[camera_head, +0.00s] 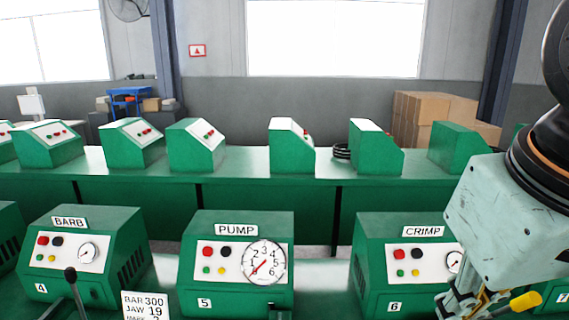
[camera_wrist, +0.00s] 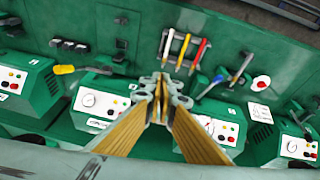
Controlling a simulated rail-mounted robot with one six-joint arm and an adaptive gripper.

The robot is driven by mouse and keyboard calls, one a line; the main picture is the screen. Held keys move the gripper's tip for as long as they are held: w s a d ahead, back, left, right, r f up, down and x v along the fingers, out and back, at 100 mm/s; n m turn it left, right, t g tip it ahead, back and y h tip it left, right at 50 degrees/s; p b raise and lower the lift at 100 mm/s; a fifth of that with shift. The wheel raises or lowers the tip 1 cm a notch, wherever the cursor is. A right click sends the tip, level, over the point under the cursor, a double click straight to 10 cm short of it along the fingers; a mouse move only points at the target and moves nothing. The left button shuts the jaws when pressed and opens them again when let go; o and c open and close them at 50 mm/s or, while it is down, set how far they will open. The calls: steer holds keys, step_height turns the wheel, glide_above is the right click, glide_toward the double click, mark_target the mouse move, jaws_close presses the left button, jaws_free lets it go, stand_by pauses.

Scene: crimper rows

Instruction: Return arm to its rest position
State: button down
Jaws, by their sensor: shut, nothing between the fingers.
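My gripper (camera_wrist: 161,88) is shut and empty in the wrist view, its two fingertips together above the green bench. In the head view my gripper (camera_head: 455,302) is at the lower right, in front of the right part of the CRIMP box (camera_head: 375,262). The bottom of the gripper is partly cut off by the frame edge. My arm comes down from the upper right and covers part of the back row there.
The PUMP box (camera_head: 236,230) and BARB box (camera_head: 68,222) stand to the left. A card (camera_head: 145,305) reads BAR 300, JAW 19. A yellow-handled lever (camera_head: 525,302) is beside my gripper. A rack of coloured markers (camera_wrist: 181,50) lies beyond the fingertips. Green boxes line the back bench (camera_head: 230,188).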

steer(key=shift+m+y, duration=0.3)
steer(key=shift+m, duration=0.1)
steer(key=shift+s+a+f+b, duration=0.2)
steer(key=shift+s+f, duration=0.15)
steer(key=shift+s, duration=0.25)
steer(key=shift+s+a+f+b, duration=0.1)
steer(key=shift+s+a+f, duration=0.2)
steer(key=shift+s, duration=0.35)
steer(key=shift+s+a+f+b, duration=0.15)
steer(key=shift+s+f, duration=0.2)
steer(key=shift+s, duration=0.25)
